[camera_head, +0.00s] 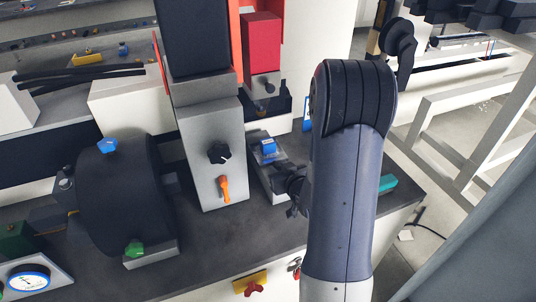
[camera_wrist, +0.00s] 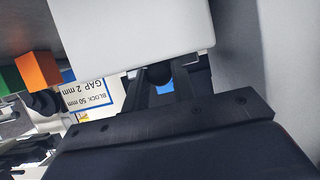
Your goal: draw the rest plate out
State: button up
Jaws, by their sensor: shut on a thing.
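My gripper (camera_head: 292,188) reaches the low grey metal fixture (camera_head: 268,180) on the dark bench top, just right of the grey upright. In the wrist view my gripper (camera_wrist: 162,82) is shut on a dark round knob (camera_wrist: 159,75). A pale grey block or plate (camera_wrist: 135,30) fills the top of that view, close to the knob. I take the knob to be the rest plate's; the plate itself is mostly hidden by my gripper and cannot be told apart clearly. A blue block (camera_head: 268,146) sits on the fixture behind my gripper.
The grey upright (camera_head: 212,150) with a black knob and orange lever stands close to the left. A black drum (camera_head: 120,195) is further left. A teal block (camera_head: 388,184) lies right of my arm. A gap placard (camera_wrist: 90,97) shows in the wrist view.

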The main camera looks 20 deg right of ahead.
jog(key=shift+s+b, duration=0.85)
jog(key=shift+s, duration=0.25)
dwell(1.0)
jog(key=shift+s, duration=0.2)
jog(key=shift+s+b, duration=0.35)
jog(key=shift+s, duration=0.05)
dwell(0.5)
jog(key=shift+s, duration=0.2)
jog(key=shift+s+b, duration=0.75)
jog(key=shift+s, duration=1)
dwell(1.3)
jog(key=o, duration=0.8)
jog(key=shift+s, duration=0.1)
jog(key=shift+p+v, duration=1.05)
jog(key=shift+v, duration=1.9)
